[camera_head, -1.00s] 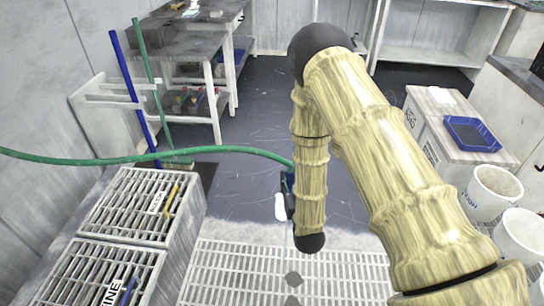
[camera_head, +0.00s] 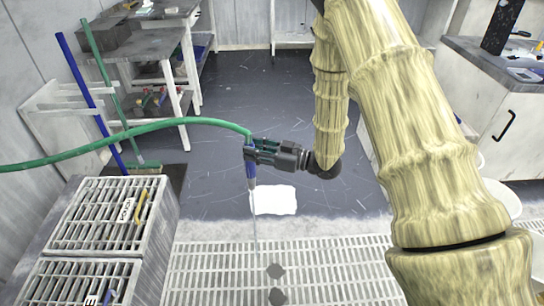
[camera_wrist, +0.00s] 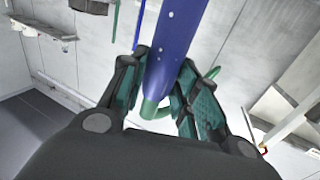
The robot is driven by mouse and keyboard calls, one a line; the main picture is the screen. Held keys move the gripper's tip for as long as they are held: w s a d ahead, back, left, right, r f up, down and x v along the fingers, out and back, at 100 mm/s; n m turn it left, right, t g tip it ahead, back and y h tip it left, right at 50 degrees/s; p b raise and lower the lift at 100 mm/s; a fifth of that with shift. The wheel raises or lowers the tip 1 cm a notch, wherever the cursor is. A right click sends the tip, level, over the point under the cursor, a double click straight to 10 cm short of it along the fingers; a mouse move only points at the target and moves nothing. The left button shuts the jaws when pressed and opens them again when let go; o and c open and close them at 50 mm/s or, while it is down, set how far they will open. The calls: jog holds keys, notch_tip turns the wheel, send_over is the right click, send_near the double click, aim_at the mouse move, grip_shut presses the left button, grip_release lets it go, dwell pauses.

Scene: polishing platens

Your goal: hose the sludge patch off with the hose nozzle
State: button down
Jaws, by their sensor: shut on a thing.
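My gripper (camera_head: 254,152) is shut on the blue hose nozzle (camera_head: 251,176), which points down with the green hose (camera_head: 130,130) leaving its top. In the wrist view the blue nozzle (camera_wrist: 172,45) stands between the two fingers (camera_wrist: 160,95). A thin pale stream runs down from the nozzle's tip toward the floor grating. Two dark grey blotches (camera_head: 276,271) lie on the grating, just right of the stream's lower end. A white patch (camera_head: 274,200) lies on the dark floor behind the grating. I cannot tell for certain which of these is the sludge patch.
The pale floor grating (camera_head: 340,262) spans the front. Slatted racks (camera_head: 100,215) with a yellow-handled tool stand at left. A blue pole (camera_head: 88,100) and a green-handled brush lean by the left wall. A white bucket (camera_head: 500,200) stands at right. The middle floor is open.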

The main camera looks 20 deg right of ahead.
jog(key=s+d+r+n+g+y, duration=0.1)
jog(key=s+d+n+g+y, duration=0.1)
jog(key=s+d+n+g, duration=0.1)
jog(key=shift+s+d+r+n+g+y, duration=0.25)
jog(key=shift+s+r+n+g+y, duration=0.2)
jog(key=shift+s+g, duration=0.95)
jog(key=shift+f, duration=0.15)
